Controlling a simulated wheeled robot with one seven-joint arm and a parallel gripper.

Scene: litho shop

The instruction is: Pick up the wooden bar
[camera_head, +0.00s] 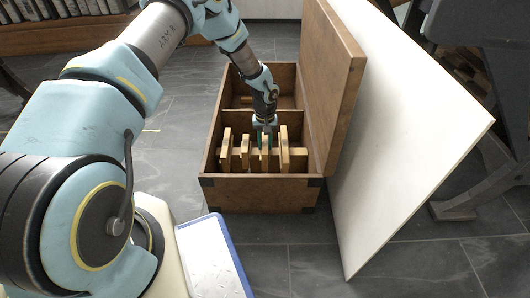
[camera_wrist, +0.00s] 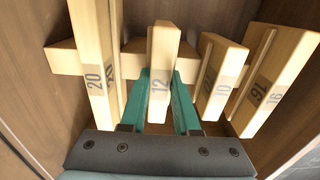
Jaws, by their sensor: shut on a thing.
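In the head view my gripper (camera_head: 265,138) reaches down into an open wooden chest (camera_head: 260,190) that holds several upright pale wooden bars. In the wrist view the teal fingers of my gripper (camera_wrist: 161,95) stand on either side of the wooden bar marked 12 (camera_wrist: 162,55) and are shut on it. The bar stands between a bar marked 20 (camera_wrist: 92,50) on the left and a bar marked 10 (camera_wrist: 222,70) on the right.
A bar marked 16 (camera_wrist: 275,75) stands farther right. The chest's raised lid (camera_head: 335,85) rises close on the right of my gripper. A large white panel (camera_head: 405,130) leans beside it. A blue-edged tray (camera_head: 212,260) is in front. Grey floor is free at the front right.

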